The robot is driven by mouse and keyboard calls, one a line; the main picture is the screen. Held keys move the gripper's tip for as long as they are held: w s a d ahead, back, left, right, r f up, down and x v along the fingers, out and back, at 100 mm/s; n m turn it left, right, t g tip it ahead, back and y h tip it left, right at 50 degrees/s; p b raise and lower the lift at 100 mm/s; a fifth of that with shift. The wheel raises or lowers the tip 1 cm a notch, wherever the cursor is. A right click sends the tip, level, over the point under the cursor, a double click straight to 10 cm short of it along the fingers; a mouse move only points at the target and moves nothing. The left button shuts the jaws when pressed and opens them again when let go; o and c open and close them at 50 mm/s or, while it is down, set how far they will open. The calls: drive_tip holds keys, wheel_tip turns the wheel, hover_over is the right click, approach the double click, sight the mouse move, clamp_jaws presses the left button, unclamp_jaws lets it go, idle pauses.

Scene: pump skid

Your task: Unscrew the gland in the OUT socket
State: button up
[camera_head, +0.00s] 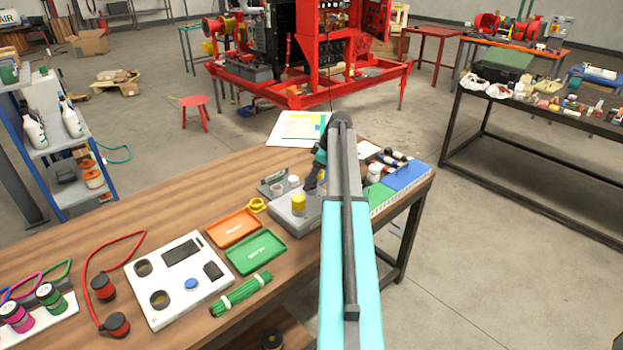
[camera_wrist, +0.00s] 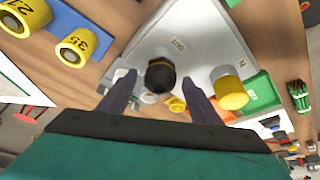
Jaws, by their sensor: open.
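A grey box (camera_head: 290,222) stands on the wooden bench and also shows in the wrist view (camera_wrist: 200,40). In the head view my arm hides part of the box.
An orange tray (camera_head: 235,228) and a green tray (camera_head: 256,252) lie left of the box. A yellow ring (camera_head: 257,204) lies nearby. A blue block with numbered yellow cylinders (camera_wrist: 75,48) is close on the left in the wrist view. A white panel (camera_head: 178,278) lies farther left.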

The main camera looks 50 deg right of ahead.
drive_tip(key=b+v, duration=0.3)
drive_tip(key=v, duration=1)
drive_tip(key=shift+r, duration=0.25)
drive_tip(key=shift+s+d, duration=0.1)
drive_tip(key=shift+s, duration=0.15)
